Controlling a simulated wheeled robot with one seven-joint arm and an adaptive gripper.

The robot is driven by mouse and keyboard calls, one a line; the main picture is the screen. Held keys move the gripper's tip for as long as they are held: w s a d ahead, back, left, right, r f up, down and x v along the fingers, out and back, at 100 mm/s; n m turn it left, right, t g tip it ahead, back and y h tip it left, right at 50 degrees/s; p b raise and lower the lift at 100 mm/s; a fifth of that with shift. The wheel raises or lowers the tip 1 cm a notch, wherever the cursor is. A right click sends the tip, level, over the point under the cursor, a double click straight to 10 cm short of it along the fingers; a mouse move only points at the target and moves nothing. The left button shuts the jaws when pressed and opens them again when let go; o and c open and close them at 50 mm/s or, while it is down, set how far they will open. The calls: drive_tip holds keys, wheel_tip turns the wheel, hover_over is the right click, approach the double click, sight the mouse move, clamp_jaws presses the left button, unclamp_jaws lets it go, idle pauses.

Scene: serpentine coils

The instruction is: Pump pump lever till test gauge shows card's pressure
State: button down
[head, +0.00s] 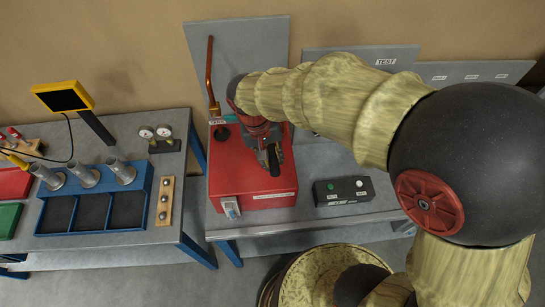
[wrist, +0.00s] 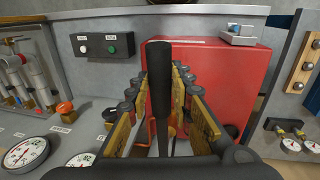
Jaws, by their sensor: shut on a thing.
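The red pump box (head: 235,175) stands on the right-hand bench under my arm; it also shows in the wrist view (wrist: 225,85). My gripper (head: 265,142) is above its right part. In the wrist view, the upright black pump lever (wrist: 160,85) stands between my two fingers, and my gripper (wrist: 162,112) is shut on it. Two white dial gauges, one large (wrist: 25,153) and one partly hidden (wrist: 82,160), show at the lower left; their readings are too small to tell. The TEST panel (head: 385,62) is partly behind my arm. No pressure card is readable.
A black box with a green and a white button (head: 344,190) sits right of the pump. A copper pipe (head: 210,70) rises behind it. The left bench holds a blue tray (head: 150,205), two small gauges (head: 155,132) and a tilted screen (head: 63,98).

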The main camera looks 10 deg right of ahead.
drive_tip(key=f+b, duration=0.1)
drive_tip(key=b, duration=0.1)
drive_tip(key=f+t+b, duration=0.1)
drive_tip(key=f+b, duration=0.1)
drive_tip(key=f+t+b, duration=0.1)
drive_tip(key=b, duration=0.1)
drive_tip(key=shift+s+f+b, duration=0.35)
drive_tip(key=shift+s, duration=0.05)
drive_tip(key=c, duration=1.6)
unclamp_jaws()
drive_tip(key=shift+w, duration=0.1)
drive_tip(key=shift+r, duration=0.1)
drive_tip(key=v, duration=1.1)
drive_tip(key=shift+a+r, duration=0.2)
drive_tip(key=shift+r, duration=0.2)
